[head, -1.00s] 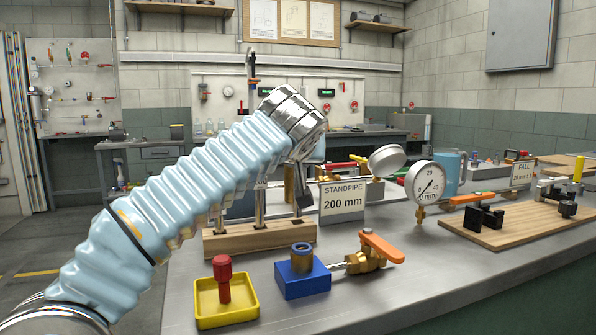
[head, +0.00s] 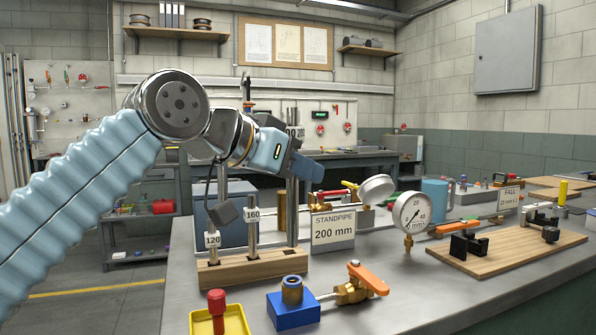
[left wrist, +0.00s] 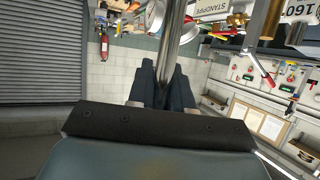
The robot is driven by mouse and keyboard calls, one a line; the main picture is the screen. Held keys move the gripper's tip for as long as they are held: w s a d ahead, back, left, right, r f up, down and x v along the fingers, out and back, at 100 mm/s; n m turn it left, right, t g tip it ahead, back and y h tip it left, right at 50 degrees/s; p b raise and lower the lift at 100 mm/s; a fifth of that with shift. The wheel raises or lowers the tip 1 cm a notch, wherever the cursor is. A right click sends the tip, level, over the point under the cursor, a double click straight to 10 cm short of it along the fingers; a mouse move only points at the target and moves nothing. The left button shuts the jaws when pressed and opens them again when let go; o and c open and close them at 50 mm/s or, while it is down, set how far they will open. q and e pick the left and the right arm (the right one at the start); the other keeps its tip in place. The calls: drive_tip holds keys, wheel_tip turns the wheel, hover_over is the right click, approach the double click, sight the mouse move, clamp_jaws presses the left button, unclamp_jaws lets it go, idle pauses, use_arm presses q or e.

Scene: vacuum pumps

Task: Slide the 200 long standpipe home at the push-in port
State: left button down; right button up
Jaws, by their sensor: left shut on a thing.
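My left gripper (head: 300,172) is shut on a tall grey pipe (head: 292,215) that stands upright at the right end of the wooden rack (head: 252,269). A "200" tag (head: 295,132) shows above the gripper, so this looks like the 200 standpipe. I cannot tell whether its lower end is still seated in the rack. In the left wrist view the pipe (left wrist: 178,40) runs between my dark fingers (left wrist: 165,85). My right gripper is out of view.
Shorter 120 (head: 223,212) and 160 (head: 252,228) pipes stand in the rack. A brass valve (head: 352,290) with an orange lever joins the block. A yellow tray (head: 238,323) with a red-topped plug is left of it. The standpipe sign (head: 333,230) stands close behind.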

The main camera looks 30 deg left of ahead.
sight(288, 190)
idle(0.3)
use_arm(q)
wheel_tip(288, 190, down, 4)
drive_tip(key=b, duration=0.3)
drive_tip(key=shift+r, duration=0.2)
drive_tip(key=shift+f+b, duration=0.45)
drive_tip(key=shift+b, duration=0.1)
drive_tip(key=shift+f+p, duration=0.3)
drive_tip(key=shift+p, duration=0.7)
drive_tip(key=shift+f, duration=0.25)
